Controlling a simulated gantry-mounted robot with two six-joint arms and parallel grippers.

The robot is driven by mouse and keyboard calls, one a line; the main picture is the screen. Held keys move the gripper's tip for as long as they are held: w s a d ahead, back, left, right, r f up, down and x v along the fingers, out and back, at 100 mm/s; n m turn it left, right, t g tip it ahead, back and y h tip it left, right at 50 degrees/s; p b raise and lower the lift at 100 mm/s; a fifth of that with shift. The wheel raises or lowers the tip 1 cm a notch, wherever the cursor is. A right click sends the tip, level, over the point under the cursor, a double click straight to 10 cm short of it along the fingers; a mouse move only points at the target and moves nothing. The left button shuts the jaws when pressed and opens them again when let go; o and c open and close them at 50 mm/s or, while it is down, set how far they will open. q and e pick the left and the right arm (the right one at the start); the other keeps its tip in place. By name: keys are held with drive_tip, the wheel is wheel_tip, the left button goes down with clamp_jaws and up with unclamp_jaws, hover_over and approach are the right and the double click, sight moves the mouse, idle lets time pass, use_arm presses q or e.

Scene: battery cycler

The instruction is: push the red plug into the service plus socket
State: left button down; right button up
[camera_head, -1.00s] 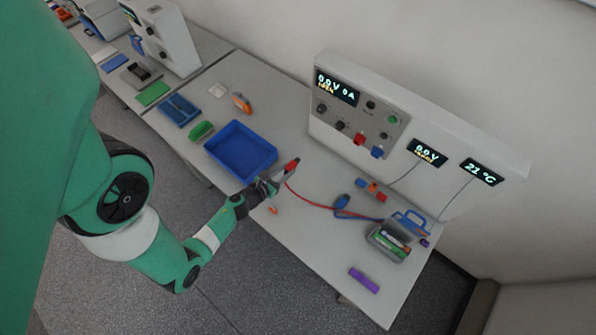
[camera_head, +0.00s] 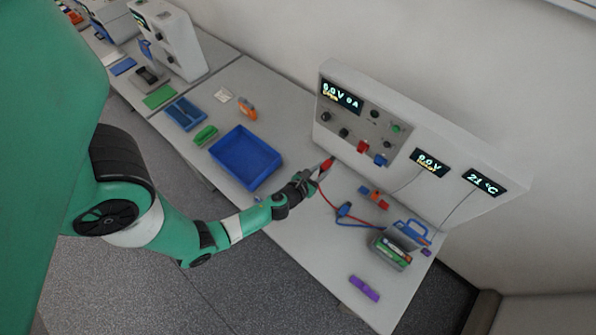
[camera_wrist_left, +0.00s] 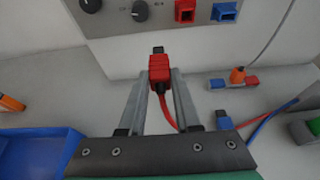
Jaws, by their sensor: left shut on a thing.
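My left gripper (camera_head: 316,174) is shut on the red plug (camera_head: 327,163), above the table in front of the cycler panel. In the left wrist view the red plug (camera_wrist_left: 159,68) sits between the two fingertips, its dark tip pointing toward the panel. Its red cable trails back to the table. A red socket (camera_head: 362,146) and a blue socket (camera_head: 380,159) sit low on the panel; the red socket (camera_wrist_left: 185,11) is up and right of the plug in the wrist view. The plug is apart from it. No readable label shows which is the service plus socket. My right gripper is out of view.
A blue tray (camera_head: 246,157) lies left of the gripper. A small blue, orange and red block (camera_head: 374,198), a blue plug (camera_head: 344,210) on its cable, a battery holder (camera_head: 390,252) and a purple piece (camera_head: 364,288) lie to the right. The panel housing (camera_head: 440,190) rises behind.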

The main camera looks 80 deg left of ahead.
use_arm(q)
drive_tip(key=w+r, duration=0.1)
drive_tip(key=w, duration=0.7)
drive_tip(key=shift+w+a+b, duration=0.25)
drive_tip(key=shift+w+b, duration=0.15)
drive_tip(key=shift+r, duration=0.15)
idle(1.5)
drive_tip(key=shift+w+a, duration=1)
drive_tip(key=shift+w, duration=0.15)
idle(2.2)
drive_tip(key=c, duration=0.5)
unclamp_jaws()
